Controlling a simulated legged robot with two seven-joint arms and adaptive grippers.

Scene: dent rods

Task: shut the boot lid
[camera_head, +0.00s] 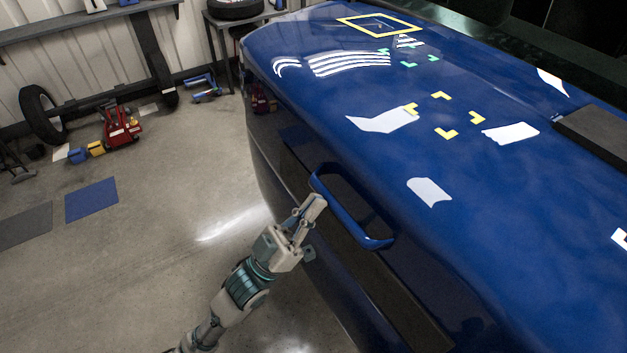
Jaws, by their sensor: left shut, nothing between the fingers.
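The boot lid (330,120) is a large glossy blue panel that fills the right half of the view. A blue bar handle (345,215) stands out from its near edge, above a dark band. How far the lid stands from its frame I cannot tell. My left gripper (315,203) is shut and empty, its fingertips at the left end of the handle. It overlaps the handle's edge in the picture; whether they touch I cannot tell. My right gripper is out of view.
Yellow and green corner marks (443,117) and white patches (430,191) lie on the lid. Left of it the concrete floor is open. A red jack (120,127), a tyre (42,114) and a blue mat (91,199) are farther left, with a shelf (75,25) along the wall.

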